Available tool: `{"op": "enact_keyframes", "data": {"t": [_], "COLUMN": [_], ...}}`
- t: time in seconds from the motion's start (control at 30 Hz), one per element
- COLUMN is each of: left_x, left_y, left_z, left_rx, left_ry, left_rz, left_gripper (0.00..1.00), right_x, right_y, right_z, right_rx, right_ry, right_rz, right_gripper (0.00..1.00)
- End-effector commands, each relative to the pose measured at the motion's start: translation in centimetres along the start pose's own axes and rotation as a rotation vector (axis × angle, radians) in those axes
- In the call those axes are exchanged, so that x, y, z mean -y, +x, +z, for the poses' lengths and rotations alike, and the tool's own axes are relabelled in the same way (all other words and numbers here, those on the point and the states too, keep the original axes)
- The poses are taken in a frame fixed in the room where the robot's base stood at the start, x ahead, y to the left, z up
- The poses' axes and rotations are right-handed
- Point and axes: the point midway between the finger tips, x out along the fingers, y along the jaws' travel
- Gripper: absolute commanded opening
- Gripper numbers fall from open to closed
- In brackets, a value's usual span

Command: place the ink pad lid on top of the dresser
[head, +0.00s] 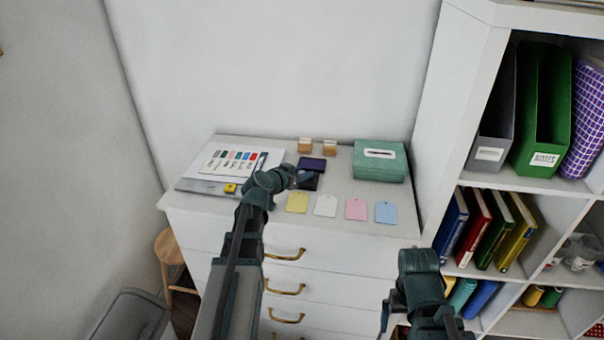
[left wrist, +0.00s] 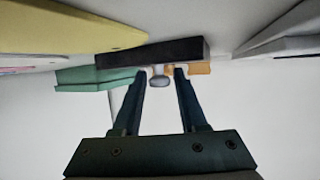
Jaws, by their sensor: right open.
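The dark ink pad lid (head: 311,184) lies on top of the white dresser (head: 345,221), in front of the ink pad (head: 312,163) with its purple face. My left gripper (head: 302,178) is at the lid and partly covers it. In the left wrist view the lid (left wrist: 152,53) is a dark block just beyond the left fingertips (left wrist: 160,74). A small grey knob (left wrist: 159,81) shows between the fingers, with gaps beside it. The left gripper looks open. My right gripper is low in front of the dresser, its fingertips not clearly visible.
A green box (head: 379,160) stands at the back right of the dresser. Two wooden stamps (head: 305,145) are at the back. Yellow (head: 297,202), white, pink and blue tags line the front. A colour chart (head: 232,162) lies at left. A bookshelf (head: 447,110) stands at right.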

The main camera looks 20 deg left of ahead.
Motion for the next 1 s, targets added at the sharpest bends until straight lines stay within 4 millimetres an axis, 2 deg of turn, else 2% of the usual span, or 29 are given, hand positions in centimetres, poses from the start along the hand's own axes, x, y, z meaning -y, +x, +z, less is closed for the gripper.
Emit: {"op": "enact_keyframes", "data": {"t": [0.03, 0.07, 0.43, 0.57, 0.8, 1.0], "left_x": [0.0, 0.0, 0.0, -0.1, -0.1, -0.1], "left_y": [0.0, 0.0, -0.2, -2.5, -7.6, -10.7], "left_z": [0.0, 0.0, -0.6, -0.5, -0.6, -0.5], "left_rx": [0.000, 0.000, 0.000, 0.000, 0.000, 0.000], "left_ry": [0.000, 0.000, 0.000, -0.001, -0.001, 0.000], "left_rz": [0.000, 0.000, 0.000, -0.002, -0.003, -0.001], "left_gripper": [0.53, 0.58, 0.58, 0.58, 0.58, 0.58], "right_x": [0.0, 0.0, -0.1, -0.1, -0.3, -0.4], "right_y": [0.0, 0.0, -0.6, -1.4, -3.4, -4.5], "right_z": [0.0, 0.0, 0.0, 0.1, 0.2, 0.3], "right_rx": [0.000, 0.000, 0.000, 0.000, 0.000, 0.000], "right_ry": [0.000, 0.000, 0.000, 0.000, 0.000, 0.000], "right_rz": [0.000, 0.000, 0.000, 0.000, 0.000, 0.000], "right_gripper": [1.00, 1.00, 1.00, 1.00, 1.00, 1.00]}}
